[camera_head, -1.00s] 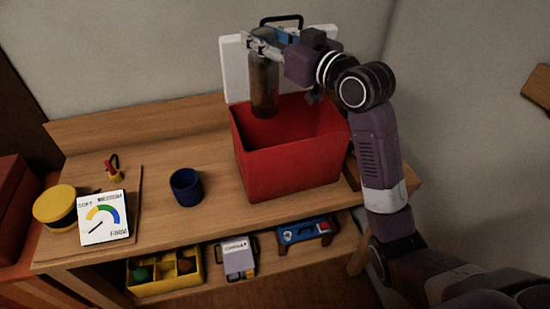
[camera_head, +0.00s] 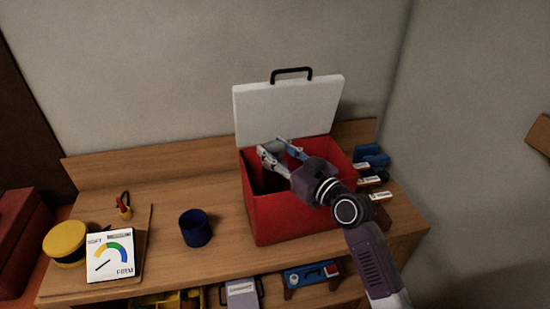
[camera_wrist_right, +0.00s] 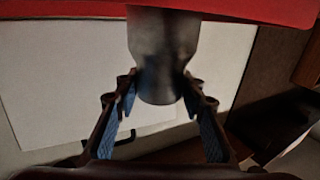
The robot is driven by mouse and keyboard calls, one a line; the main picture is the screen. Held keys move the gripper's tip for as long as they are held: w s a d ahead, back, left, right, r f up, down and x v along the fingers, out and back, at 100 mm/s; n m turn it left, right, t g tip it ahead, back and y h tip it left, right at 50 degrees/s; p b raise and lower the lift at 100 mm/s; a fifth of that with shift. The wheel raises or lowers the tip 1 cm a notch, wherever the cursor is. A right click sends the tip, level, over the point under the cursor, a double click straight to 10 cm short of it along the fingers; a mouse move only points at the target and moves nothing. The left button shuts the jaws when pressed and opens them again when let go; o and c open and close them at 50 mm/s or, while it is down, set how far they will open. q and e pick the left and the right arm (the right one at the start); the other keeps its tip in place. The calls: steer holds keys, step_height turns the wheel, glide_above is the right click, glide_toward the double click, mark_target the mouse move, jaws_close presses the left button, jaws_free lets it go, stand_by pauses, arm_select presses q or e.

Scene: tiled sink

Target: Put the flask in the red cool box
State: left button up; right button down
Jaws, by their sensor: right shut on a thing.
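The red cool box (camera_head: 297,220) stands open on the wooden bench, its white lid (camera_head: 290,108) raised at the back with a black handle on top. My right gripper (camera_head: 272,148) is at the mouth of the box, reaching in from the right. It is shut on the grey flask (camera_wrist_right: 163,50), which shows between the blue-padded fingers in the right wrist view. In the head view only the flask's top (camera_head: 274,146) shows; the rest is hidden by the box and gripper. I cannot tell whether it touches the box floor. My left gripper is not in view.
A dark blue cup (camera_head: 195,229) stands left of the box. A dial sign (camera_head: 111,257), a yellow round tin (camera_head: 65,243) and a small red-handled item (camera_head: 124,207) are farther left. Several small items sit right of the box, near a blue one (camera_head: 371,155). The bench between has free room.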

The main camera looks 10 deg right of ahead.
mark_target(275, 176)
step_height(275, 176, down, 3)
steer(key=shift+r, duration=0.1)
steer(key=shift+f+b, duration=0.6)
steer(key=shift+b, duration=0.2)
steer(key=c, duration=1.3)
jaws_free()
steer(key=shift+o, duration=0.2)
